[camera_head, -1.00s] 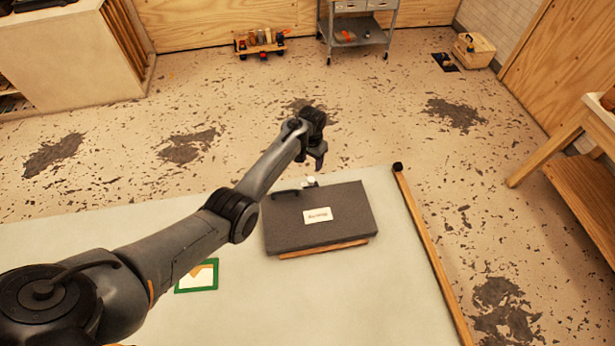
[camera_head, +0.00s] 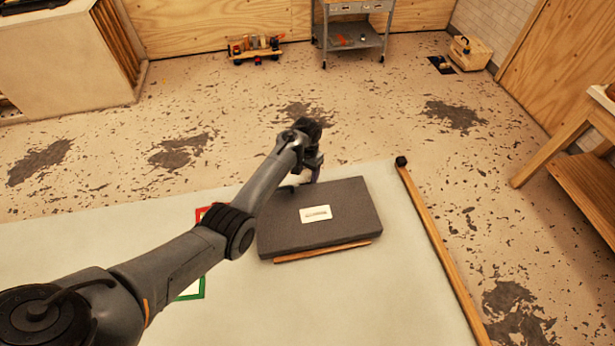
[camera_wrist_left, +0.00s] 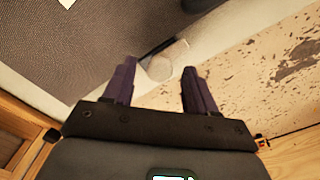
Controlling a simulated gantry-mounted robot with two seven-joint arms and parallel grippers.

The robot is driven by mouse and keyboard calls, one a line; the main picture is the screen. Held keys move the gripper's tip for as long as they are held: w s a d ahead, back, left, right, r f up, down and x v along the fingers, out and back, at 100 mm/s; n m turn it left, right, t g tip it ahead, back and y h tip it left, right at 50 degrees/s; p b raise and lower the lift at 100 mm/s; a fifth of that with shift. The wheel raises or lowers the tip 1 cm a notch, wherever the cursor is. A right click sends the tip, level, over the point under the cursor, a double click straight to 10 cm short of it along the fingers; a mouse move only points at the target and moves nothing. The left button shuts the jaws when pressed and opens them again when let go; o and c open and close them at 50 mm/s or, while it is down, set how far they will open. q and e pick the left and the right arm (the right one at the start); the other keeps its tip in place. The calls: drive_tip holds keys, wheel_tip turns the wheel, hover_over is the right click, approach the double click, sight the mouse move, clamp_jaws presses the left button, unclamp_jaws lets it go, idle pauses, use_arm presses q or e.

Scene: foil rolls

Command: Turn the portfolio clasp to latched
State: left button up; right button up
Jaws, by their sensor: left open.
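The portfolio (camera_head: 350,215) is a flat dark grey case with a pale label, lying on the light table. In the left wrist view, it (camera_wrist_left: 105,35) fills the upper left. At its far edge is a pale rounded piece, seemingly the clasp (camera_wrist_left: 159,68), with a thin dark bar beside it. My left gripper (camera_head: 314,174) is at the portfolio's far edge and hides the clasp in the head view. In the left wrist view, its purple fingers (camera_wrist_left: 158,73) are apart, with the pale piece showing between them; contact cannot be told. My right gripper is out of view.
A wooden strip (camera_head: 438,245) with a dark end cap runs along the table's right side. Another wooden strip (camera_head: 325,252) lies at the portfolio's near edge. Red (camera_head: 203,213) and green (camera_head: 200,290) framed items are partly behind my arm. The table right of the portfolio is bare.

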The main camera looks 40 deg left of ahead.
use_arm(q)
drive_tip(key=shift+f, duration=0.15)
drive_tip(key=c, duration=1.1)
drive_tip(key=shift+o, duration=0.2)
